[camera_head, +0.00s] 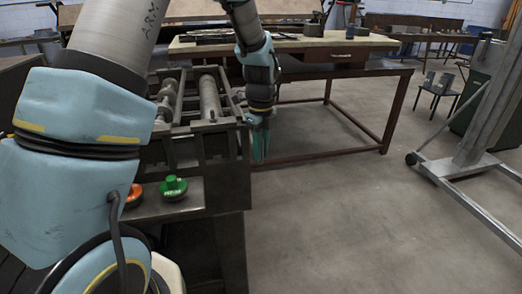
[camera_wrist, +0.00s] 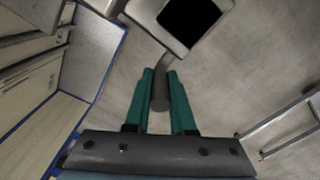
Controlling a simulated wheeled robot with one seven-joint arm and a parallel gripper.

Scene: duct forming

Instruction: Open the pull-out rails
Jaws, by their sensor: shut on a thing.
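A dark machine with long metal rollers (camera_head: 210,98) stands at the centre left in the head view. My gripper (camera_head: 260,148) points down beside the right end of this machine. In the wrist view, the teal fingers of my gripper (camera_wrist: 160,78) are shut on a dark grey rounded bar (camera_wrist: 160,95), which lies between them. The bar seems to lead up towards a light grey piece with a black square face (camera_wrist: 188,18). I cannot tell from these views which parts are the pull-out rails or how far out they are. My arm hides part of the machine.
A green button (camera_head: 173,186) and an orange-red button (camera_head: 134,195) sit on the machine's front box. A long workbench (camera_head: 300,45) stands behind. A wheeled metal stand (camera_head: 455,170) is at the right. The concrete floor (camera_head: 340,220) between is clear.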

